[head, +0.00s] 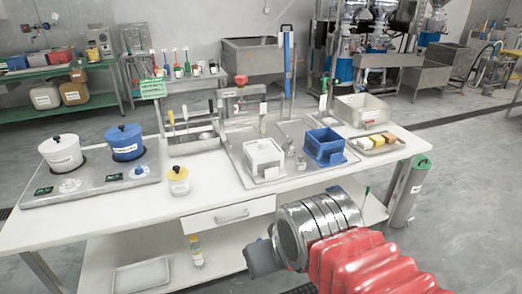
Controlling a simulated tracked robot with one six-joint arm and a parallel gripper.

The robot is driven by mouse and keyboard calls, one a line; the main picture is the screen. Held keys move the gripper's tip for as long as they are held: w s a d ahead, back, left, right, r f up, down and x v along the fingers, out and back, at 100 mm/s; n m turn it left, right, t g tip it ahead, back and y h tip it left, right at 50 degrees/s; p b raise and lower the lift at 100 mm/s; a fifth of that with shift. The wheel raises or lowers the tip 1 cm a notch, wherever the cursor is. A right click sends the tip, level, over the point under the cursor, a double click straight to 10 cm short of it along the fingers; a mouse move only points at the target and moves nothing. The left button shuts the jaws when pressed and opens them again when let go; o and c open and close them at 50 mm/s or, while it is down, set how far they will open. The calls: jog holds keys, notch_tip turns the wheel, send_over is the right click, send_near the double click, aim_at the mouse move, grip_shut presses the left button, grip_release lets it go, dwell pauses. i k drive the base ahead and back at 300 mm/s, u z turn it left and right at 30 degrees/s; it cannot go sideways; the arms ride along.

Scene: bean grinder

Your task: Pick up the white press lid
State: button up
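A white square press (264,158) stands on the metal tray on the table. Its flat white top, with a small raised part in the middle, looks like the white press lid (263,145); the seam between lid and body is too small to make out. A blue square press (323,147) stands to its right. My arm, with a red sleeve and metal wrist, reaches in from the lower right. The grey end of my gripper (261,258) points left, in front of the table and well apart from the white press. Its fingers cannot be made out.
The metal tray (237,157) also carries small metal pieces. White and blue pots (62,153) stand at left, with a yellow-lidded jar (179,181) nearby. A tray of coloured blocks (372,145) and a metal bin (362,112) are at right.

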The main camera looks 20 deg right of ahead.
aim_at(263, 147)
jog(key=k, duration=0.65)
jog(key=z, duration=0.35)
jog(key=i, duration=1.55)
jog(key=u, duration=0.65)
jog(key=i, duration=0.5)
jog(key=u, duration=0.2)
